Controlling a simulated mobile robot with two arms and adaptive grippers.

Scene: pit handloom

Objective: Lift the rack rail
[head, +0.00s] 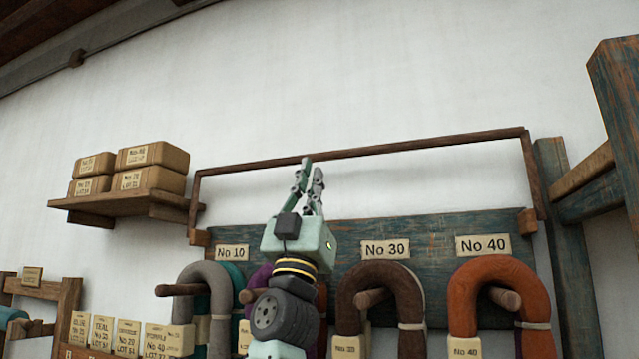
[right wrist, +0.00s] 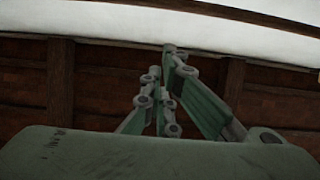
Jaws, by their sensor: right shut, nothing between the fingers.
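The rack rail (head: 420,144) is a thin dark wooden bar running across above the yarn rack, with an arm going down at each end to the rack board (head: 340,240). It stands raised above the board, in front of the white wall. My right gripper (head: 312,164) points upward in the head view, its fingertips close to the rail's middle. I cannot tell whether they touch it. The fingers (right wrist: 168,62) are shut with nothing between them; they also show in the right wrist view. My left gripper is not in view.
Grey, brown and orange hanks (head: 489,285) hang on pegs below number labels. A shelf (head: 130,205) with wrapped packages is at left. A blue-worn wooden post (head: 620,110) stands at right. The wall above the rail is clear.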

